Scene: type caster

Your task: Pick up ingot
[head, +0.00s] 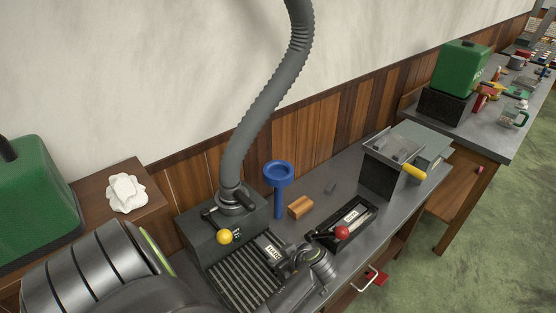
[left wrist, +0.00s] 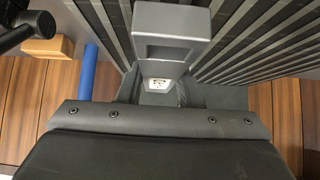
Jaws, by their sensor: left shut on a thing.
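A grey metal block, which looks like the ingot (left wrist: 170,48), is in the middle of the left wrist view, just beyond my gripper. My left gripper (left wrist: 157,92) is shut on it; the gripper body hides the near end. In the head view my left gripper (head: 283,254) is low in the picture, over the ribbed front of the dark machine. A dark piece with a white label (head: 271,250) shows beside it. How far the ingot is from the surface under it is unclear. My right gripper is not in view.
The dark machine (head: 200,238) has a yellow knob and a grey hose. A blue funnel (head: 279,172), a wooden block (head: 300,208), a black tray (head: 362,222) with a red knob and a box (head: 382,175) with a yellow handle stand on the bench. The bench between them is partly clear.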

